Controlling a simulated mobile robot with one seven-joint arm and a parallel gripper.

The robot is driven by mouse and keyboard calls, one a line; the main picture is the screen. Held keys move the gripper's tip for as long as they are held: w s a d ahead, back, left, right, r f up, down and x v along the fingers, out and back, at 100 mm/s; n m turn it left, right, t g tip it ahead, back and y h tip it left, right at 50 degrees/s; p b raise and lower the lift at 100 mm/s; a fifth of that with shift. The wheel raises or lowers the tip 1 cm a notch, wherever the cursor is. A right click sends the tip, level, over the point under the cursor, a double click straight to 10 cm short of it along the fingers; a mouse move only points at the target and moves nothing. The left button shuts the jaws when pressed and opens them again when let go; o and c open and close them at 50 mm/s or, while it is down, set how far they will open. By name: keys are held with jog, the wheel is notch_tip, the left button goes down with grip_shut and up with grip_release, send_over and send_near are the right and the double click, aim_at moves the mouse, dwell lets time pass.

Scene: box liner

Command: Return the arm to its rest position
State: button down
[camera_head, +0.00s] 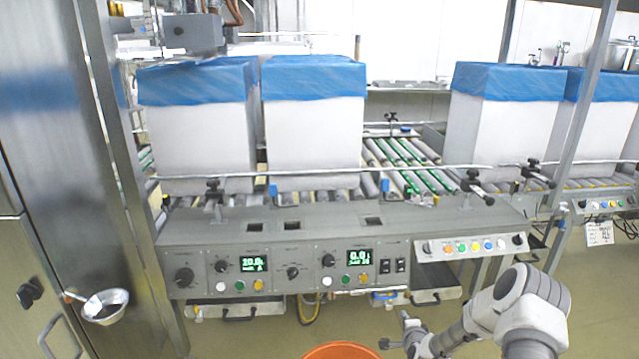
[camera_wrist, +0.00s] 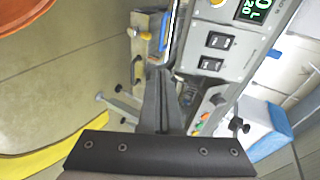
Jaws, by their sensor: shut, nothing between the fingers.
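My gripper (camera_wrist: 161,76) is shut and empty in the wrist view, its two dark fingers together. It points toward the underside and front of the control console, whose black rocker switches (camera_wrist: 213,64) show to the right of the fingertips. In the head view, my arm reaches in from the lower right, bent low in front of the console (camera_head: 300,228). The fingers cannot be made out clearly there. Nothing is held.
White boxes with blue liners (camera_head: 313,80) stand on the roller conveyor (camera_head: 405,165) behind the console. An orange round container (camera_head: 343,351) is at the bottom centre. A steel cabinet (camera_head: 50,150) stands left, with a metal bowl (camera_head: 105,306). Floor (camera_head: 590,320) is clear at right.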

jog(key=s+a+r+n+g, duration=0.1)
jog(key=s+a+r+n, duration=0.25)
jog(key=r, duration=0.65)
jog(key=s+a+r+n+g+y, duration=0.1)
jog(key=s+a+r+n+g, duration=0.2)
jog(key=r, duration=0.8)
jog(key=s+a+r+n, duration=0.25)
jog(key=r+n, duration=0.25)
jog(key=r, duration=0.5)
jog(key=s+a+r+n+g, duration=0.15)
jog(key=s+r, duration=0.25)
jog(key=s, duration=0.6)
jog(key=s+a+r+n+g, duration=0.1)
jog(key=s+a+r+n, duration=0.15)
jog(key=s, duration=0.85)
jog(key=s+a+r+n+g, duration=0.15)
jog(key=s+r, duration=0.25)
jog(key=s, duration=0.6)
notch_tip(320, 180, up, 23)
jog(key=n+p, duration=0.1)
jog(key=p, duration=2.2)
jog(key=shift+s+d+r+t, duration=0.2)
jog(key=shift+s+d+t, duration=0.05)
jog(key=shift+s+t, duration=0.1)
